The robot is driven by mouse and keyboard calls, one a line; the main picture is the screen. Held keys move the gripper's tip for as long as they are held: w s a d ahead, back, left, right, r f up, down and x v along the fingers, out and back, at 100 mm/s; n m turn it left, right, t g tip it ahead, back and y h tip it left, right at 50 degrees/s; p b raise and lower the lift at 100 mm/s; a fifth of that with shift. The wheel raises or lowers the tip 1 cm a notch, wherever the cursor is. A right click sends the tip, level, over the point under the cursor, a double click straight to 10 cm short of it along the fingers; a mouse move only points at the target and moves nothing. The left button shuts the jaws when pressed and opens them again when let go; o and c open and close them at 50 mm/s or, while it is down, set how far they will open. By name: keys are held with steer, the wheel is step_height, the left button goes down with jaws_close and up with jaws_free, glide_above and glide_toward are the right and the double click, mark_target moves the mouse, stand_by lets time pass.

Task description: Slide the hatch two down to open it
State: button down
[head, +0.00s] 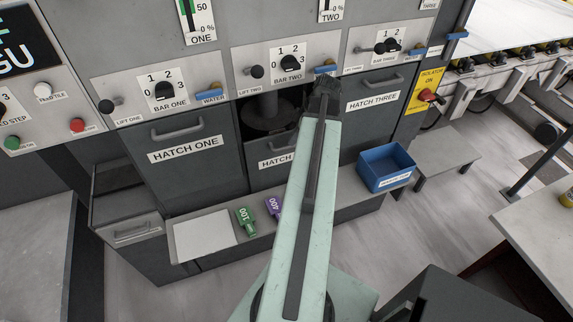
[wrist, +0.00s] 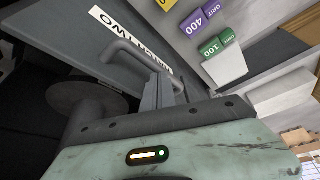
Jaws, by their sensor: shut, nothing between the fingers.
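Hatch two (head: 262,175) is a dark grey panel that sits lower than its neighbours, with a dark opening above it. Inside the opening a round dark fixture (head: 268,112) shows, also seen in the wrist view (wrist: 82,100). In the wrist view the hatch two panel (wrist: 75,35) carries a white label (wrist: 112,27) and a grey bar handle (wrist: 125,58). My gripper (wrist: 160,92) is shut and empty beside the handle's near end; I cannot tell whether they touch. In the head view my arm covers the fingers and part of hatch two.
Hatch one (head: 190,160) and hatch three (head: 372,110) flank it, both raised. A control panel (head: 285,60) with knobs is above.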

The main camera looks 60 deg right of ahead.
steer(key=shift+f, duration=0.1)
stand_by(0.4)
steer(key=shift+f+b, duration=8.8)
steer(key=shift+b, duration=0.15)
steer(key=a+p+v, duration=0.2)
steer(key=p+v, duration=1)
steer(key=v, duration=0.1)
steer(key=shift+s+a+r+p, duration=0.3)
steer(key=shift+s+p, duration=0.05)
steer(key=shift+s, duration=0.1)
